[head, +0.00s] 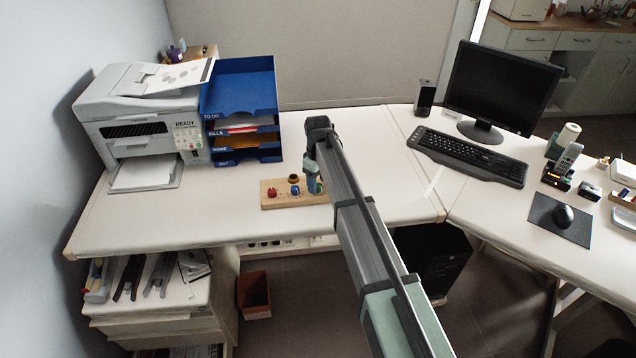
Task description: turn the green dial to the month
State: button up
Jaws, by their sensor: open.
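A small wooden board (283,202) lies on the white desk in the head view. It carries a red dial (272,192), a blue dial (295,191) and a dark knob with a yellowish base (293,179). A bit of green (319,187) shows at the board's right end, beside my gripper (314,189); it may be the green dial. My gripper points down over that end and hides most of it. I cannot tell whether the fingers touch it. Any month marking is too small to read.
A blue letter tray stack (240,92) and a grey printer (140,110) stand at the desk's left. A keyboard (467,155), monitor (503,82) and small speaker (425,97) stand to the right. The desk around the board is clear.

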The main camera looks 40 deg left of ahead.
aim_at(318, 185)
jog(key=shift+f, duration=0.5)
jog(key=shift+c, duration=0.5)
grip_shut()
jog(key=shift+m, duration=2.7)
jog(key=shift+o, duration=0.5)
grip_release()
jog(key=shift+r, duration=0.1)
notch_tip(318, 185, up, 14)
